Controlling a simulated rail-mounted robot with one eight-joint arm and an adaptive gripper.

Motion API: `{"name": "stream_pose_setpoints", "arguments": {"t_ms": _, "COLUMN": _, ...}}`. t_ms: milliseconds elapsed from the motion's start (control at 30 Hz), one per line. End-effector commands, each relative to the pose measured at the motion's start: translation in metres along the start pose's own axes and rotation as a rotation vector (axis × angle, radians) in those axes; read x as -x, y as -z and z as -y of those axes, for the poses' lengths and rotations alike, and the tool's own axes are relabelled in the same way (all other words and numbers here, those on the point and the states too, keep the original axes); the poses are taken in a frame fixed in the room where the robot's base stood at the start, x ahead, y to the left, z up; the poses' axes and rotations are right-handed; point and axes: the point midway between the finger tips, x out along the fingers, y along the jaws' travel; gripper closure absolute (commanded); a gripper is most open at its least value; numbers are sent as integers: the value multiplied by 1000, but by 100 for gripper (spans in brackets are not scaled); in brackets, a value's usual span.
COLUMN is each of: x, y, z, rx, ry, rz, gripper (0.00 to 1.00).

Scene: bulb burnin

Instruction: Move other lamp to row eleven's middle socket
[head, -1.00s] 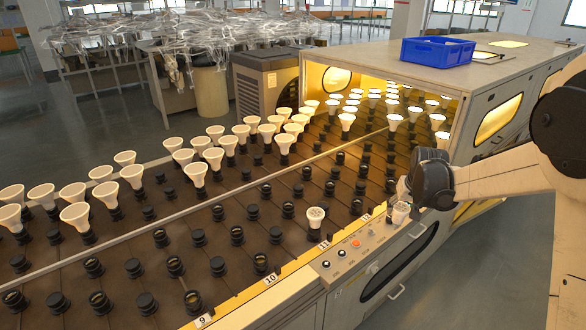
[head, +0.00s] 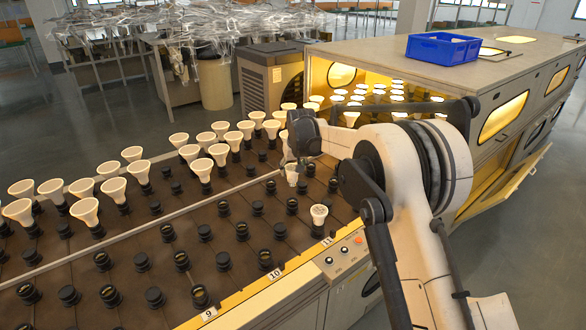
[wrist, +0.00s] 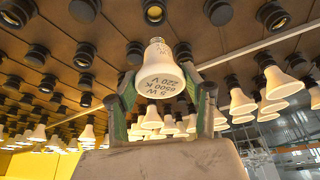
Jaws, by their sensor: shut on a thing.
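My gripper (head: 292,168) is shut on a white lamp (head: 291,179) and holds it above the socket bed. In the wrist view the lamp (wrist: 160,76) sits between the green fingertips (wrist: 158,95), its printed face with "5 W 6500 K 220 V" towards the camera and its base towards the sockets. Another lamp (head: 319,211) stands upright at the front end of row eleven, by the 11 label (head: 328,241). Behind it in that row is a dark socket (head: 292,206) with no lamp, below the held lamp. The held lamp's base is too small to make out in the head view.
Lit lamps stand in several rows beyond the rail (head: 225,194) and inside the oven tunnel (head: 372,88). A control panel (head: 345,251) with buttons is at the bed's front edge. A blue crate (head: 442,49) sits on the oven top. Many near sockets are empty.

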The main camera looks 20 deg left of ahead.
Motion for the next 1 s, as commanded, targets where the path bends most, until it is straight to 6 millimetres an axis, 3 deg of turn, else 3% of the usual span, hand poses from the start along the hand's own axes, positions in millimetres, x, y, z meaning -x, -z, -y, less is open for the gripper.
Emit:
{"name": "stream_pose_setpoints", "arguments": {"t_ms": 600, "x": -42, "y": -17, "z": 0, "rx": 1, "ry": 0, "rz": 0, "gripper": 82}}
{"name": "stream_pose_setpoints", "arguments": {"t_ms": 1000, "x": -44, "y": -18, "z": 0, "rx": 1, "ry": 0, "rz": 0, "gripper": 82}}
